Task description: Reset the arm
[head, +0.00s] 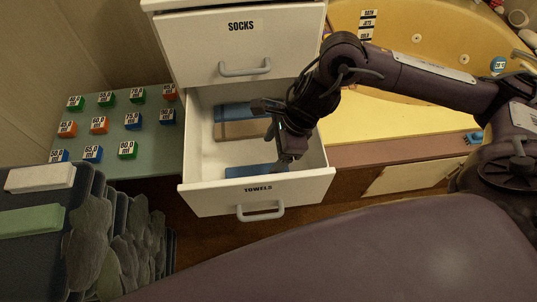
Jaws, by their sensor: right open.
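My right arm (430,82) comes in from the right and reaches down to the open towels drawer (205,165). My right gripper (271,135) is open, with its fingers spread over the inside of the drawer. No object shows between the fingers. A brown folded item (235,131) and a blue folded item (232,112) lie at the back of the drawer, partly hidden by the gripper. Another blue item (243,171) lies near the drawer's front. I cannot tell whether the gripper touches any of them. My left gripper is not in view.
The socks drawer (195,50) above is shut. A green board (105,112) with several labelled blocks stands to the left. The yellow tub (400,38) and its ledge lie behind my right arm.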

